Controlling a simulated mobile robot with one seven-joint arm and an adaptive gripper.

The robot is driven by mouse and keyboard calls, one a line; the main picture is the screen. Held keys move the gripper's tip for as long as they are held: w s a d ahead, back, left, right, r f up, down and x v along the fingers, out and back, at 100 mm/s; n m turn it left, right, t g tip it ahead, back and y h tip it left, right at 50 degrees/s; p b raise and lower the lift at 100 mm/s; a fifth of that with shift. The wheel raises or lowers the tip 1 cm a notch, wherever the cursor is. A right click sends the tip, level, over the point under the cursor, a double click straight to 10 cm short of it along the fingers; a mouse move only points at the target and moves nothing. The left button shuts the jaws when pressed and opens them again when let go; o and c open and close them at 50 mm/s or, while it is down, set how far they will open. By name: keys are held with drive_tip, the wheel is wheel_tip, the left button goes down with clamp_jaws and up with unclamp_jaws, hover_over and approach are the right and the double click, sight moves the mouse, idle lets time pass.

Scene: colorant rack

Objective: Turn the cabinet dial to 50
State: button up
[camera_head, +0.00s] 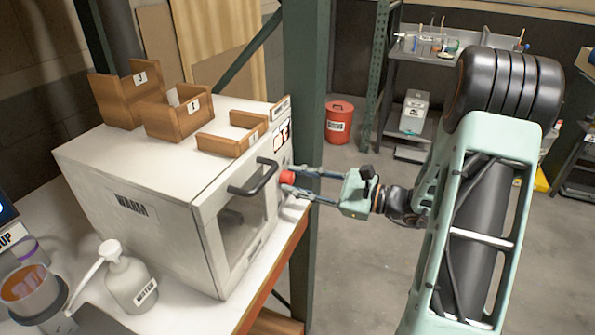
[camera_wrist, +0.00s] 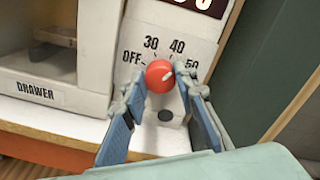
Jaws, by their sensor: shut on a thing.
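The red dial (camera_wrist: 158,77) is on the front of a white cabinet (camera_head: 128,160). It also shows at the cabinet's right side in the head view (camera_head: 287,177). Around it are the labels OFF, 30, 40 and 50. The dial's white mark slants to the upper right, seemingly between the 40 and the 50 labels. My gripper (camera_wrist: 160,87) is shut on the dial, one blue finger on each side of it. It also reaches the dial from the right in the head view (camera_head: 291,180). The exact fingertip contact is partly hidden.
A black door handle (camera_head: 256,180) sticks out left of the dial. A dark green post (camera_head: 305,110) stands close behind. Wooden bins (camera_head: 178,120) sit on the cabinet. A white pump bottle (camera_head: 130,279) stands in front. The floor to the right is open.

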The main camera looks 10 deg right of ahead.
drive_tip(key=m+p, duration=0.3)
drive_tip(key=shift+r+m, duration=0.15)
drive_tip(key=shift+m, duration=0.25)
drive_tip(key=shift+m+p, duration=0.6)
drive_tip(key=shift+m, duration=0.3)
drive_tip(key=o, duration=1.2)
drive_tip(key=shift+c, duration=0.2)
drive_tip(key=shift+d, duration=0.1)
drive_tip(key=v, duration=1.2)
drive_tip(key=shift+f, duration=0.25)
